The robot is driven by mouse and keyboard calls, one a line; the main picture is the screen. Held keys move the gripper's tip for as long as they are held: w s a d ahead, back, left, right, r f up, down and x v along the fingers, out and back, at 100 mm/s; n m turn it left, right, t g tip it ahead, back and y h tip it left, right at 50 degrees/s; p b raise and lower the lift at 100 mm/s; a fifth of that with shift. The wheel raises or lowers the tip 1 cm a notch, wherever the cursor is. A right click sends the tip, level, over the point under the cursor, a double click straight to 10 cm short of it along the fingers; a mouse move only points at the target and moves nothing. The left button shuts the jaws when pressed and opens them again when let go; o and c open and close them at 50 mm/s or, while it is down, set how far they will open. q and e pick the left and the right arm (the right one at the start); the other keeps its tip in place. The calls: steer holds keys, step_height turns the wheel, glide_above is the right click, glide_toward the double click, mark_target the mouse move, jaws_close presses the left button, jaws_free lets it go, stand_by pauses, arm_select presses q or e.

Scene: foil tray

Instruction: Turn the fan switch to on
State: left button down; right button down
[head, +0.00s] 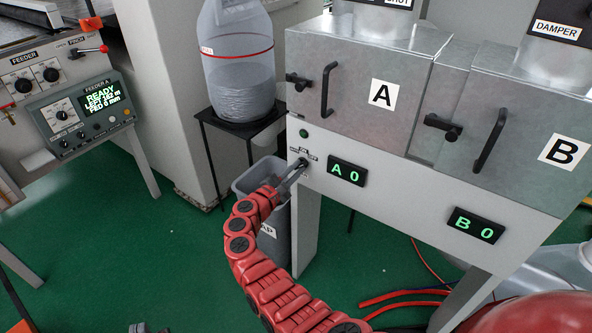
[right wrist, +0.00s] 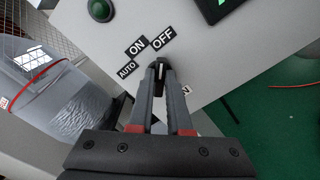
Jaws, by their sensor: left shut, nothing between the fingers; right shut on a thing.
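The fan switch is a small dark knob (right wrist: 160,66) on a grey panel, with AUTO, ON and OFF labels (right wrist: 137,46) around its upper side. My right gripper (right wrist: 161,72) is shut on the knob, one finger at each side. Its fingers cover much of the knob, and I cannot tell surely which label it points to. In the head view my red right arm reaches up to the switch, with the right gripper (head: 298,168) at the panel's left end. My left gripper (head: 138,327) shows only as small grey tips at the bottom edge, shut and empty.
A green round button (head: 304,133) sits above the switch. Displays A 0 (head: 346,172) and B 0 (head: 476,226) are to its right. Metal boxes A and B with handles (head: 328,89) stand above. A grey bin (head: 250,181) and a clear jug (head: 238,75) are to the left.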

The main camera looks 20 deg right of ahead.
stand_by(0.3)
steer(key=shift+f+m+b, duration=0.15)
steer(key=shift+m+b, duration=2.1)
steer(key=shift+b, duration=0.45)
steer(key=shift+f+m+b, duration=0.1)
steer(key=shift+m+b, duration=2.15)
steer(key=shift+b, duration=0.45)
steer(key=c, duration=0.9)
jaws_free()
steer(key=shift+o, duration=0.2)
steer(key=shift+s, duration=0.1)
steer(key=p+v, duration=0.1)
steer(key=v, duration=1.6)
steer(key=shift+p, duration=0.3)
